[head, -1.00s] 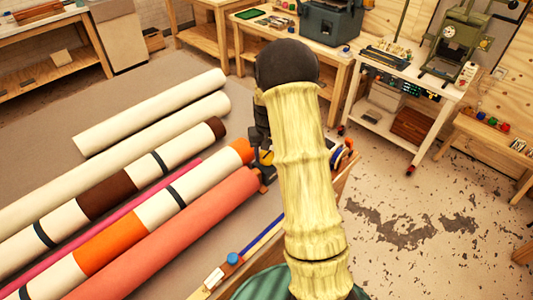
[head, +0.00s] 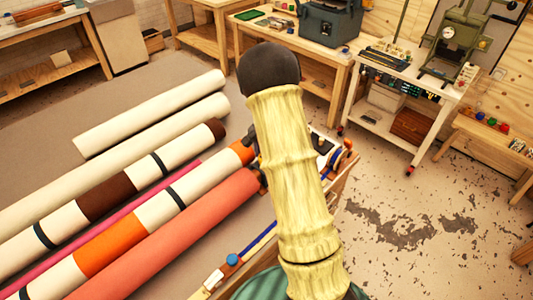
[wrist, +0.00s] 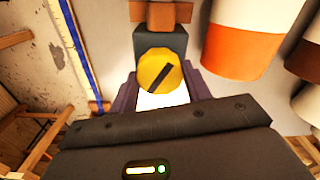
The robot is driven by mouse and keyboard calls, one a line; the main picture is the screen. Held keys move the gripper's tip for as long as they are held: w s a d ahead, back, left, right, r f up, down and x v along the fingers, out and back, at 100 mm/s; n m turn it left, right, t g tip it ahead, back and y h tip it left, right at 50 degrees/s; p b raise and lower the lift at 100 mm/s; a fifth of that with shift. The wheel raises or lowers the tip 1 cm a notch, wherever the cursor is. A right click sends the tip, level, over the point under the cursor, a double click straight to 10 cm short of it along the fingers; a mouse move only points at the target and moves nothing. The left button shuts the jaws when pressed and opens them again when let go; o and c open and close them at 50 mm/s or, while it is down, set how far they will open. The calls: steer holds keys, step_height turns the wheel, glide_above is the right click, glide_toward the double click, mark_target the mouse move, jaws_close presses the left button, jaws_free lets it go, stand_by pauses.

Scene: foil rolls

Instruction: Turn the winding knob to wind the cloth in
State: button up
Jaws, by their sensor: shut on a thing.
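The yellow winding knob (wrist: 154,74), with a dark slanted bar across its face, shows in the wrist view in front of a dark housing (wrist: 175,42). My gripper (wrist: 161,88) has one finger on each side of the knob and is shut on it. In the head view my arm hides the knob and most of the gripper. A salmon cloth roll (head: 165,240) and a white-and-orange banded roll (head: 110,247) lie on the left, their near ends close to my arm. The orange end also shows in the wrist view (wrist: 240,50).
More long rolls, including a cream one (head: 150,112), lie farther left. A wooden bench edge with a blue strip (head: 262,240) runs at the front. A white cart (head: 395,105) and workbenches stand behind.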

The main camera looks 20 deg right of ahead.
steer(key=shift+s+f, duration=0.1)
steer(key=shift+s, duration=0.05)
steer(key=o, duration=1)
steer(key=shift+r, duration=0.6)
step_height(320, 180, up, 16)
steer(key=b, duration=0.3)
steer(key=shift+r, duration=0.15)
